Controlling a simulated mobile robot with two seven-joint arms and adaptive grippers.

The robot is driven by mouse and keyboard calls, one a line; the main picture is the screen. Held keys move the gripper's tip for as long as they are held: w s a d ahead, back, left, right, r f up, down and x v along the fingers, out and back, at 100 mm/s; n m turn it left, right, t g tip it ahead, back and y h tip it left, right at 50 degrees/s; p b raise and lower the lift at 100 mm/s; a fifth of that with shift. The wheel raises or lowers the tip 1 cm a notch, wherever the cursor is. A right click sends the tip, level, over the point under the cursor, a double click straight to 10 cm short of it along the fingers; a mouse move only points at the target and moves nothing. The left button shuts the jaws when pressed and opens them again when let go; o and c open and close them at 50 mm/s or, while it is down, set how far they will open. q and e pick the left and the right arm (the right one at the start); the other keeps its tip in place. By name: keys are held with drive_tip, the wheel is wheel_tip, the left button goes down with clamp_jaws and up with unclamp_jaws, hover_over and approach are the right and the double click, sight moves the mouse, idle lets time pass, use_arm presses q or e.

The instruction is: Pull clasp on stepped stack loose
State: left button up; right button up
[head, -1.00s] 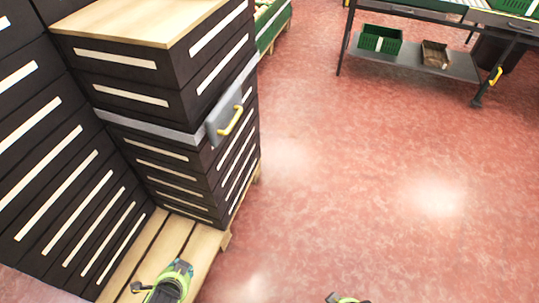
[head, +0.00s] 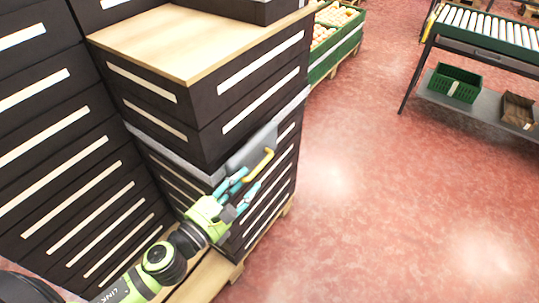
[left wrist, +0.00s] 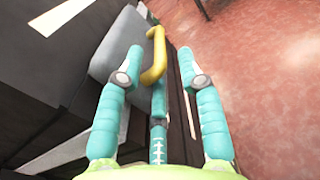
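The stepped stack (head: 150,110) of dark crates with white label strips stands at the left of the head view. A grey strap runs around it, with a grey clasp (head: 250,150) and a yellow handle (head: 259,165) on its right face. The clasp (left wrist: 122,48) and handle (left wrist: 154,62) also show in the left wrist view. My left gripper (head: 238,184) has its teal fingers spread just below and in front of the handle. In the left wrist view my left gripper (left wrist: 160,68) is open, with the handle between its fingertips, not clamped. My right gripper is not in view.
A wooden pallet (head: 238,272) lies under the stack. Behind it stands a green crate (head: 338,50) of oranges. A roller table (head: 487,45) with a lower shelf holding a green basket (head: 453,84) and a brown box (head: 518,110) is at the right. The red floor between is clear.

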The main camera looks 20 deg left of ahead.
sight(268, 158)
use_arm(q)
drive_tip(key=shift+p+x, duration=0.45)
drive_tip(key=shift+x, duration=2.8)
drive_tip(key=shift+c, duration=0.4)
clamp_jaws()
